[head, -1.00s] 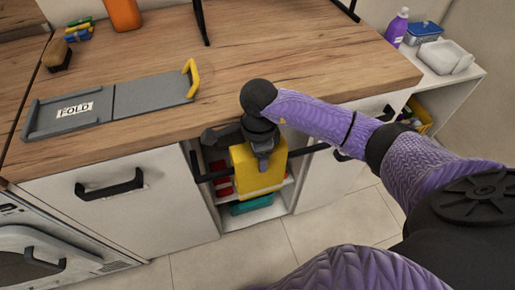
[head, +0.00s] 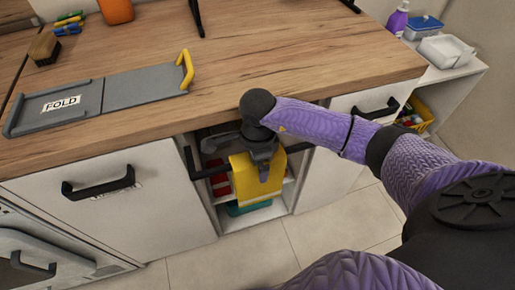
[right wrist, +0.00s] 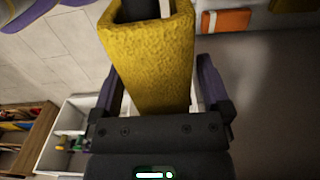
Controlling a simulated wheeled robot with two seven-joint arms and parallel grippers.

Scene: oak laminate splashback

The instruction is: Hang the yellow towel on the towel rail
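The yellow towel (head: 243,174) hangs over the dark towel rail (head: 207,173) at the front of the open cupboard section below the worktop. The rail's ends show on both sides of it. My right gripper (head: 264,172) is right at the towel, pointing down in front of it, and covers part of its upper edge. In the right wrist view the towel (right wrist: 155,60) is folded around a dark bar and stands between the two spread fingers (right wrist: 160,92), with narrow gaps at its sides. My left gripper is not in view.
A grey folding board (head: 140,88) marked FOLD lies on the wooden worktop (head: 290,60), with a brush (head: 44,48) and an orange container (head: 116,10) behind. A side shelf (head: 448,72) holds a purple bottle (head: 397,19) and tubs.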

